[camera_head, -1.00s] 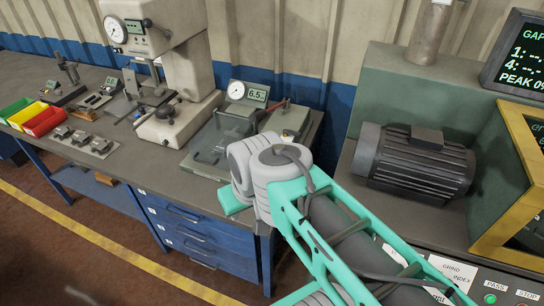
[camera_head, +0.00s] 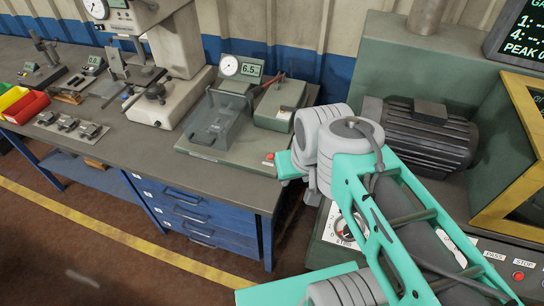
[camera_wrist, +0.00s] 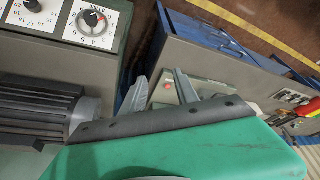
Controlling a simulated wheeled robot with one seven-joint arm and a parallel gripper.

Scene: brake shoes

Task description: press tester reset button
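The tester (camera_head: 215,150) is a grey-green unit at the right end of the bench, with a clear cover, a dial gauge and a display reading about 6.5. A small red button (camera_head: 270,156) sits at its front right corner. In the wrist view, the red button (camera_wrist: 167,86) shows between the two grey fingers of my gripper (camera_wrist: 161,78). The fingers are apart with nothing between them, and the button lies beyond them. I cannot tell the exact distance. In the head view my arm's wrist is right of the button, and the fingers are hidden.
A control panel with a dial (camera_wrist: 92,20) is at upper left in the wrist view. Blue drawers (camera_head: 185,215) are under the bench (camera_head: 100,150). Red and yellow bins (camera_head: 22,105) are far left.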

